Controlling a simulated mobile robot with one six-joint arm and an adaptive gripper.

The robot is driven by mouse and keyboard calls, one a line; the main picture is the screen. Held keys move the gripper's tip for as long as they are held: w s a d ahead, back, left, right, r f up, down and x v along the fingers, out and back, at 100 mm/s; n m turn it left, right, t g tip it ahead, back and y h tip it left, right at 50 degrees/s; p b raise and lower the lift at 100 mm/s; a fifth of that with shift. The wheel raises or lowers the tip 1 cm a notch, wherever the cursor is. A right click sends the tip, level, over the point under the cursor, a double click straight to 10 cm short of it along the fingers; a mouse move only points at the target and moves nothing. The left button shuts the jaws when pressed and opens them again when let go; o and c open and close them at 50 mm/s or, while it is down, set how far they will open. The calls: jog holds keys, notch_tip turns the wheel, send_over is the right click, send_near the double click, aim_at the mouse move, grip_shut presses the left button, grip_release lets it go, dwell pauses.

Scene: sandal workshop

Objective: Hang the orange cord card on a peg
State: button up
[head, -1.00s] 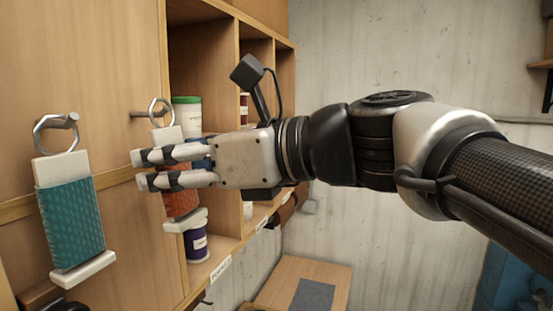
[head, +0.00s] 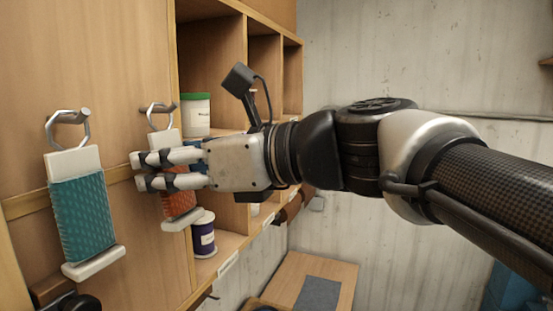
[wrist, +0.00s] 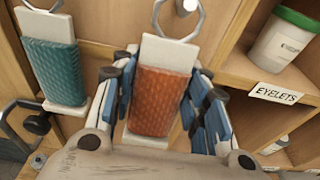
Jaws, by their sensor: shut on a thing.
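The orange cord card (head: 180,205) has a white body, orange cord wrapped round its middle and a metal ring (head: 149,119) at its top. It also shows in the wrist view (wrist: 162,102). My gripper (head: 137,172) is shut on it, with fingers on both sides of the wrapped part (wrist: 162,85). The card is close to the wooden panel, nearly upright. A peg (head: 170,110) shows at the ring's upper part. In the wrist view the peg's end (wrist: 186,6) appears inside the ring's opening; I cannot tell whether the ring rests on it.
A teal cord card (head: 82,215) hangs by its ring on another peg (head: 84,113) to the left. On the right are shelf compartments with a green-lidded white jar (head: 196,118) and a purple jar (head: 203,235). An EYELETS label (wrist: 276,94) marks a shelf edge.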

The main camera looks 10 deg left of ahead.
jog(key=o, duration=1.2)
jog(key=shift+d, duration=0.1)
